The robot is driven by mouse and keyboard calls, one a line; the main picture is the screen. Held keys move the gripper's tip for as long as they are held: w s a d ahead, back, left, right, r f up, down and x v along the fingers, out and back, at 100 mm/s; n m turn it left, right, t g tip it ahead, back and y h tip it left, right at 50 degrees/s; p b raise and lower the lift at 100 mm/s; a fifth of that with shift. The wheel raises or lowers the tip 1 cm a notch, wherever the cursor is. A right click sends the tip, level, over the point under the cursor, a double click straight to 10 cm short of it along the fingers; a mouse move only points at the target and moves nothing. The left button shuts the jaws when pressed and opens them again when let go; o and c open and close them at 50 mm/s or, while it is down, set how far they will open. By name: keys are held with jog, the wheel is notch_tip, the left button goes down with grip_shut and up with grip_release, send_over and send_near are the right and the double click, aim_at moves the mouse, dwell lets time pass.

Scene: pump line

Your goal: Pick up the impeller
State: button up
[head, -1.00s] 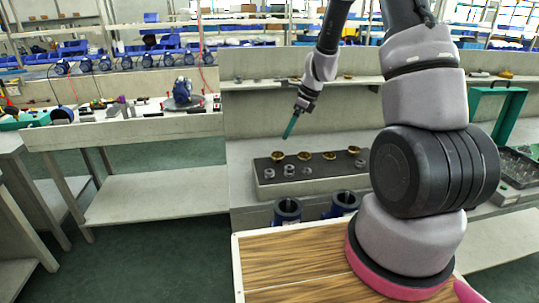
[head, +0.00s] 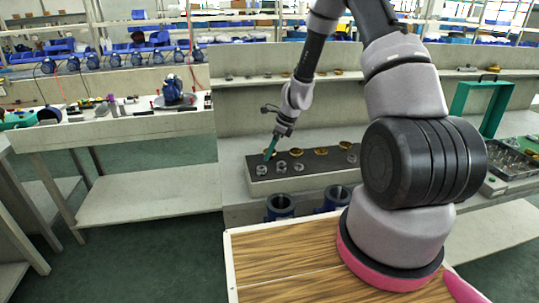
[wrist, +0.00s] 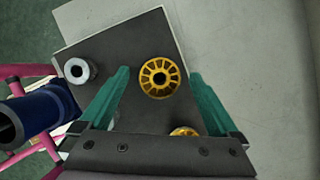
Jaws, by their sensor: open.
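The impeller (wrist: 159,68) is a gold, spoked wheel with a dark central hole. It lies on a dark mat (head: 303,172) on a low block. In the wrist view it sits between the two teal fingers, with a gap on each side. My gripper (head: 269,154) is open and empty, reaching down over the left end of the mat. In the head view its fingers partly hide the leftmost impeller (head: 272,152). Other gold impellers (head: 321,150) stand in a row to the right. One more (wrist: 184,131) shows partly behind the gripper body in the wrist view.
Grey metal rings (head: 262,170) lie along the mat's front. Blue housings (head: 280,207) stand in front of the block; one (wrist: 32,113) is at the wrist view's left. A green frame (head: 481,103) stands at right. Bare bench (wrist: 255,70) lies right of the mat.

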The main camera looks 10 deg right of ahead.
jog(key=shift+c, duration=0.4)
grip_shut()
jog(key=shift+r, duration=0.1)
